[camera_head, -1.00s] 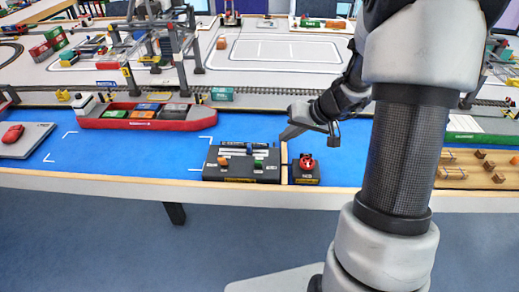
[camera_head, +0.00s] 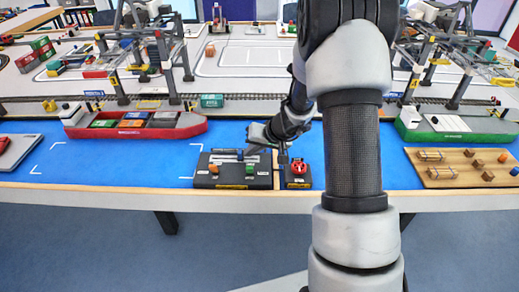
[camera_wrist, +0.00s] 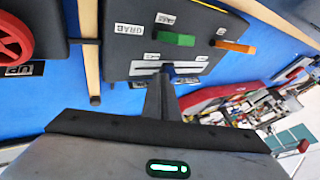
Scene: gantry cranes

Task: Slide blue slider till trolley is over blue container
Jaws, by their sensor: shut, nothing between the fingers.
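The dark control panel (camera_head: 233,180) stands at the front edge of the blue table surface. It carries a slider track (camera_wrist: 190,62), a green lever (camera_wrist: 173,38) and an orange lever (camera_wrist: 235,46). My gripper (camera_wrist: 163,74) is shut, with its fingertips at the slider track. It also shows over the panel's back right side in the head view (camera_head: 250,149). The blue slider's knob is not clearly visible at the fingertips, and I cannot tell whether they touch it. The red ship (camera_head: 180,131) holds several containers; a blue one (camera_head: 137,115) seems to lie mid-ship. I cannot make out the trolley.
A red-knobbed box (camera_head: 298,181) stands just right of the panel. A gantry crane (camera_head: 184,62) rises behind the red ship. A green ship (camera_head: 450,136) and a wooden tray (camera_head: 440,182) lie at the right. My arm hides part of the middle.

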